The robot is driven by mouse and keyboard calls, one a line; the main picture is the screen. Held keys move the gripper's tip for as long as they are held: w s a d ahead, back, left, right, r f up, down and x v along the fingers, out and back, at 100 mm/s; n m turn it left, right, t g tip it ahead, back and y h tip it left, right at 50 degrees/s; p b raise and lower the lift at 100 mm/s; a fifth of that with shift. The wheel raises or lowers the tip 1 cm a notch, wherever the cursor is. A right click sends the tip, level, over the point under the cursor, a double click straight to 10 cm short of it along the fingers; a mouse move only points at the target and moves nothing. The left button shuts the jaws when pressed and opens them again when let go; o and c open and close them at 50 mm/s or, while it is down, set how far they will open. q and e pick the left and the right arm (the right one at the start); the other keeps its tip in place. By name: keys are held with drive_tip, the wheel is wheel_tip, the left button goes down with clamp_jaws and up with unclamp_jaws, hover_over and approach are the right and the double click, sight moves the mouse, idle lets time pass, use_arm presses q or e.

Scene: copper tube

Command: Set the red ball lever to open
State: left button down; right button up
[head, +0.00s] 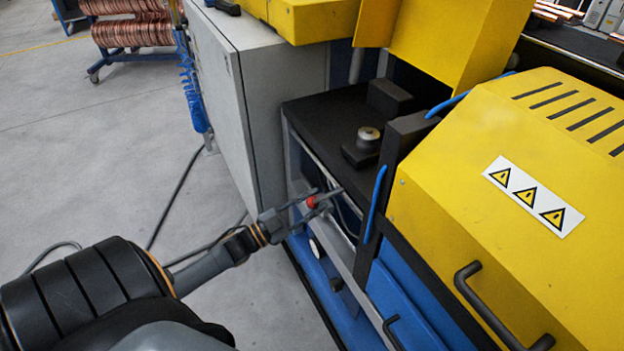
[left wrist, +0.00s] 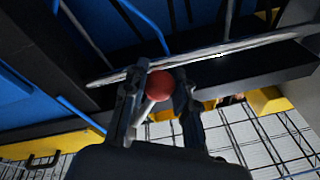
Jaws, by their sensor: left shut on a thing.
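The red ball of the lever (head: 312,202) sits at the front of the machine, below the black top, in the head view. My left gripper (head: 308,203) reaches it from the left and is shut on it. In the left wrist view the red ball (left wrist: 160,84) lies between the two fingers of my left gripper (left wrist: 160,95). A thin light rod shows beside the ball there; most of the lever is hidden. My right gripper is not in view.
A yellow machine cover (head: 520,170) with a dark handle stands to the right. A grey cabinet (head: 265,80) stands behind the gripper. Black cables lie on the floor. Copper coils on a rack (head: 130,30) are far back.

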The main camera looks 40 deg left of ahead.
use_arm(q)
drive_tip(key=shift+w+a+r+m, duration=0.1)
drive_tip(key=shift+a+r+m, duration=0.15)
drive_tip(key=shift+m, duration=0.05)
drive_tip(key=shift+r, duration=0.1)
drive_tip(key=c, duration=1)
unclamp_jaws()
drive_tip(key=shift+c, duration=0.2)
drive_tip(key=shift+s+f, duration=0.2)
drive_tip(key=shift+s, duration=0.05)
drive_tip(key=v, duration=1.1)
drive_tip(key=shift+s+a, duration=0.2)
drive_tip(key=shift+a, duration=0.05)
